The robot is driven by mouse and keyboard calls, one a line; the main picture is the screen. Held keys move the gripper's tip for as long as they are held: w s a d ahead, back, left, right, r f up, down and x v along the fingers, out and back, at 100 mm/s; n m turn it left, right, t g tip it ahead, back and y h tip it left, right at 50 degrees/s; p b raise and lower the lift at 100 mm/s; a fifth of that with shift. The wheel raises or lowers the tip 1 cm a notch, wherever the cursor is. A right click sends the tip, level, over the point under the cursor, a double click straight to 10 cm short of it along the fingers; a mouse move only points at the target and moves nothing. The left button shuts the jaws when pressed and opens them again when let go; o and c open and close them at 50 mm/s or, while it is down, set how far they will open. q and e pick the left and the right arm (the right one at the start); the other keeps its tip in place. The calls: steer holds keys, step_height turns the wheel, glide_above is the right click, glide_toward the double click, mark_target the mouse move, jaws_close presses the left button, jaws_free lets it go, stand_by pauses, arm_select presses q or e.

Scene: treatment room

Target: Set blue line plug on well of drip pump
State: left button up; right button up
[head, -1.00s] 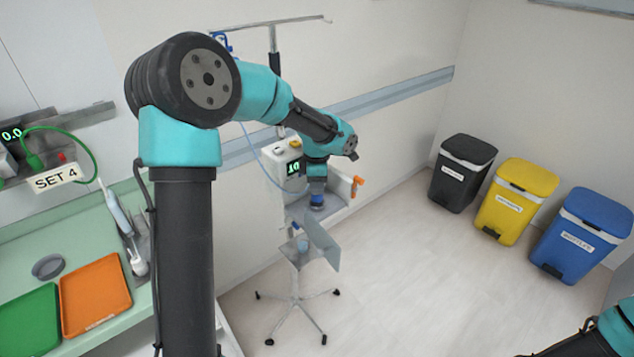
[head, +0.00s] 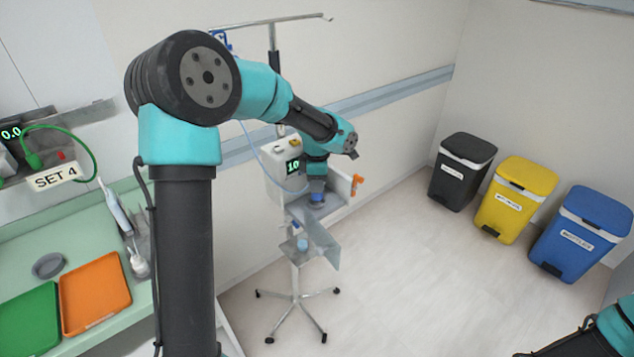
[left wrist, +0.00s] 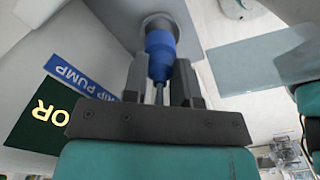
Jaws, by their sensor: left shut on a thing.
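The blue line plug (left wrist: 160,52) is between the fingers of my left gripper (left wrist: 163,80) in the left wrist view. It also shows in the head view (head: 317,197), just under the left gripper (head: 317,186). The plug's far end is at the round grey well (left wrist: 156,21) of the drip pump (head: 278,173). I cannot tell how deep it sits. The pump is a white box with a lit display, on a wheeled stand. A thin blue line loops down beside the pump. My right gripper is out of view; only part of that arm shows at bottom right.
A clear flap (head: 320,240) and a small blue item (head: 301,245) are below the pump's shelf. An orange clip (head: 356,184) is at its right. Black, yellow and blue bins stand along the right wall. A green counter (head: 30,240) with trays is at left.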

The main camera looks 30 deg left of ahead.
arm_select(q)
steer(key=shift+f, duration=1.25)
stand_by(1.4)
steer(key=o, duration=1)
steer(key=shift+r, duration=0.1)
steer(key=shift+r, duration=3.4)
steer(key=shift+f, duration=2.8)
